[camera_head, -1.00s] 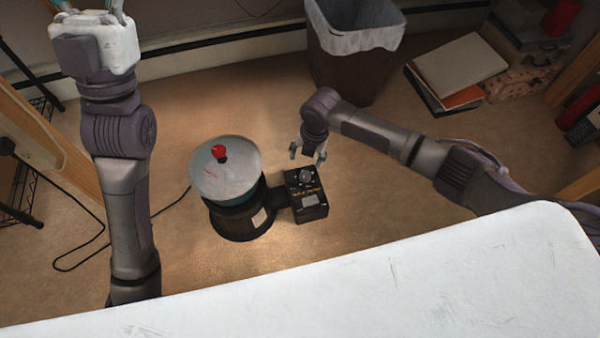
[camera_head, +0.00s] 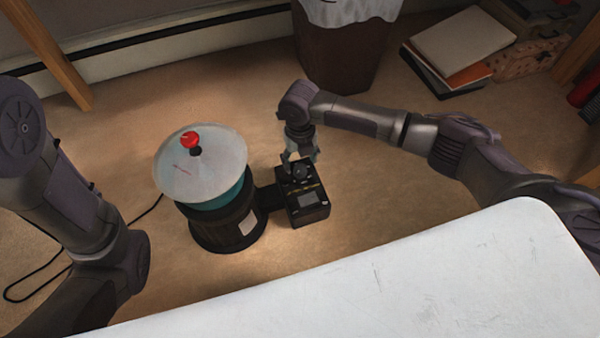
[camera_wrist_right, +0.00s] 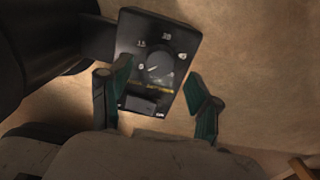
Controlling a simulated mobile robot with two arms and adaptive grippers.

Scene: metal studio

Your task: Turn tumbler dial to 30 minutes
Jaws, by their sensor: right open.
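The tumbler (camera_head: 215,212) has a dark base and a pale round lid with a red knob. Its black control box (camera_head: 308,205) stands to its right on the floor. The round dial (camera_head: 300,170) is on top of the box; in the right wrist view the dial (camera_wrist_right: 159,66) sits amid printed numbers, its pointer toward the lower left. My right gripper (camera_head: 301,160) is over the dial end of the box. In the right wrist view its open fingers (camera_wrist_right: 160,92) are spread on either side of the box's lower part, with nothing between them gripped. My left gripper is out of view.
A white surface (camera_head: 400,270) fills the front. A lined bin (camera_head: 345,50) stands at the back, with books (camera_head: 460,45) and boxes (camera_head: 530,55) to its right. A black cable (camera_head: 35,285) lies at left. Carpet is clear around the control box.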

